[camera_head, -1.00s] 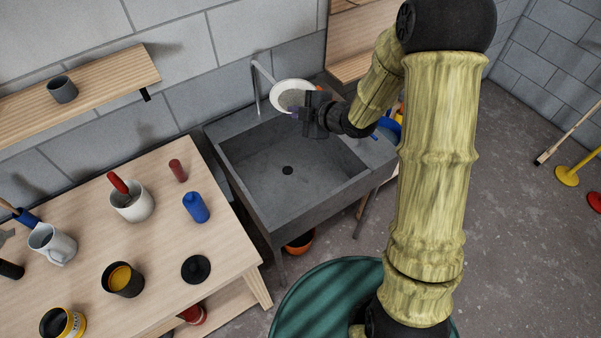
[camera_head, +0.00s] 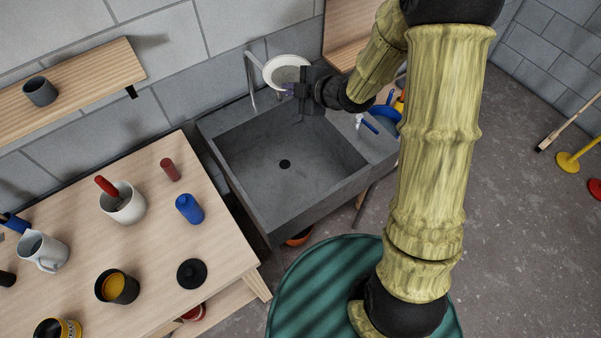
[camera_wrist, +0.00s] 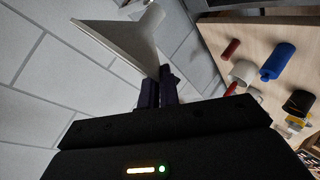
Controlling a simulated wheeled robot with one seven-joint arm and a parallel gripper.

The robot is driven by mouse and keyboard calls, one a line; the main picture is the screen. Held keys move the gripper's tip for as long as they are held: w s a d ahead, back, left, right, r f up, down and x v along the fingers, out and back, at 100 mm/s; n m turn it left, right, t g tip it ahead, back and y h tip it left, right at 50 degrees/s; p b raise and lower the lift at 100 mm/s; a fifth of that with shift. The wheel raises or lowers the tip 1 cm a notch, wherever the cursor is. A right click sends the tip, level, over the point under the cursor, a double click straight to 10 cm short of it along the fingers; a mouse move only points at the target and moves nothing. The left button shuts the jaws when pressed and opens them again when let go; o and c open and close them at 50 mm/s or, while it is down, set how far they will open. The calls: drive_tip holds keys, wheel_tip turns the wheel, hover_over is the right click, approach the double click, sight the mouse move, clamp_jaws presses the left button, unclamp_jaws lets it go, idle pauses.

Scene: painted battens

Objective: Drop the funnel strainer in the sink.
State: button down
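The funnel strainer (camera_head: 287,70) is a white cone with a greyish mesh inside. My gripper (camera_head: 291,90) is shut on it by its edge and holds it up near the tap, over the back rim of the sink. In the wrist view the funnel strainer (camera_wrist: 125,38) shows from the side, pinched between the dark fingers (camera_wrist: 158,88). The sink (camera_head: 255,165) is a grey stone basin with a round dark drain, and its floor is empty. The part of the strainer between the fingers is hidden.
A grey tap (camera_head: 251,75) stands at the sink's back edge, close to the strainer. Blue and yellow things (camera_head: 372,125) lie at the sink's right. A wooden table (camera_head: 150,240) with mugs, a blue bottle (camera_head: 189,208) and cans is at left.

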drive_tip(key=shift+w+d+f+b, duration=0.1)
drive_tip(key=shift+w+f+b, duration=0.1)
drive_tip(key=shift+f+b, duration=1)
drive_tip(key=shift+w+d+f+b, duration=0.15)
drive_tip(key=shift+f+b, duration=0.5)
drive_tip(key=shift+f, duration=1.05)
drive_tip(key=shift+a, duration=0.1)
drive_tip(key=c, duration=1.6)
unclamp_jaws()
drive_tip(key=shift+o, duration=0.2)
drive_tip(key=shift+s+r, duration=0.1)
drive_tip(key=b+v, duration=0.2)
drive_tip(key=v, duration=1.5)
drive_tip(key=shift+b, duration=0.3)
